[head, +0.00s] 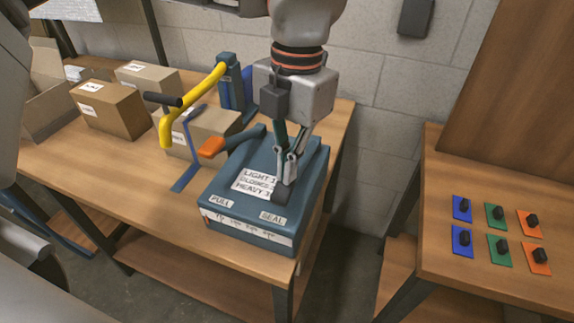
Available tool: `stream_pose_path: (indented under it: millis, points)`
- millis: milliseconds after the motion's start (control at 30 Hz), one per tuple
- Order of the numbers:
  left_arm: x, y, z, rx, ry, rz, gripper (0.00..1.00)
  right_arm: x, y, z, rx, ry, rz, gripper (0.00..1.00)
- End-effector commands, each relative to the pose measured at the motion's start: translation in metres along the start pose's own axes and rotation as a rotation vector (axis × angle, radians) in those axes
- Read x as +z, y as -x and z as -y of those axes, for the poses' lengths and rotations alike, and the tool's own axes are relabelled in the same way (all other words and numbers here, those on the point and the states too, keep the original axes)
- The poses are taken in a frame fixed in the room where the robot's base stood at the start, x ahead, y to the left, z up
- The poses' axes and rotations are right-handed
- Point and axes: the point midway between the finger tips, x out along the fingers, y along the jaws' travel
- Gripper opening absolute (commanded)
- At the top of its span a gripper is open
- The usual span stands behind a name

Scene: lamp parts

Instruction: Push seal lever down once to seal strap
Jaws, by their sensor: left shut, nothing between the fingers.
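A blue machine (225,226) with PULL and SEAL labels stands at the near right end of the wooden bench. A lever with an orange grip (210,147) sticks out on its PULL side and is raised. On the SEAL side, a dark blue part (313,150) shows beside my gripper; I cannot tell whether it is the seal lever. My left gripper (284,190) is shut and empty, pointing down over the machine's top, right of the printed card (257,182). I cannot tell whether its fingertips touch anything. My right gripper is not in view.
A strapped box (207,125) with a blue strap (187,178) sits behind the machine, near a yellow bent lever (190,98). More boxes (107,108) stand at left. A second table (460,278) with colored switch plates stands right, across a gap.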

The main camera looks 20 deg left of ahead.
Motion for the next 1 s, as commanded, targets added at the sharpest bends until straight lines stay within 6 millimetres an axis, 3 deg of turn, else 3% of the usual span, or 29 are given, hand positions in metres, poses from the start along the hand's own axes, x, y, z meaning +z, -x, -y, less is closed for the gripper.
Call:
stream_pose_path:
  millis: [333,633,1000]
  points:
    - [0.001,0.002,0.000,0.001,0.001,0.001,0.00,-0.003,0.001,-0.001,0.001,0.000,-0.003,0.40]
    - [0.028,0.016,0.000,0.001,0.001,0.002,0.00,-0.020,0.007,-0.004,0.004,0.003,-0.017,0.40]
    - [0.029,0.017,0.000,0.001,0.001,0.000,0.00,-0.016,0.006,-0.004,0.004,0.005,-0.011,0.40]
